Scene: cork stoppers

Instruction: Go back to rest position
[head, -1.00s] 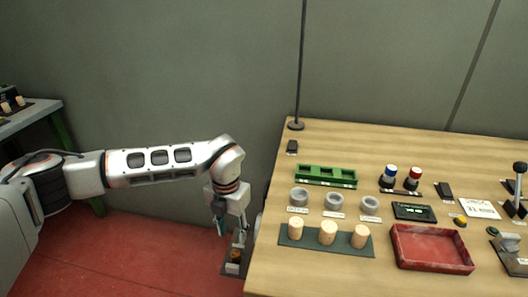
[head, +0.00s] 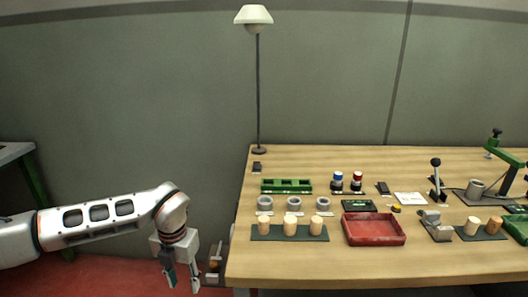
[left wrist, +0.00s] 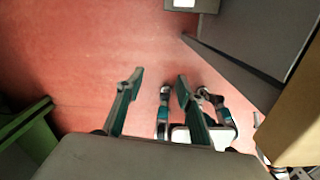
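My left gripper (head: 183,284) hangs off the left end of the table (head: 330,267), fingers pointing down. It is open and empty, and the left wrist view also shows its two fingers apart over the red floor (left wrist: 158,88). Three cork stoppers (head: 291,226) stand upright in a row on a dark mat (head: 305,238) near the table's left front. Three grey ring-shaped pieces (head: 294,203) sit behind them. More pale corks (head: 472,227) stand at the right by a grey device. My right gripper is not in view.
The table's left edge is close to my left gripper. A red tray (head: 374,240), a green rack (head: 286,187), a tall lamp (head: 257,90) and a lever device (head: 437,187) stand on the table. Open floor lies left of the table.

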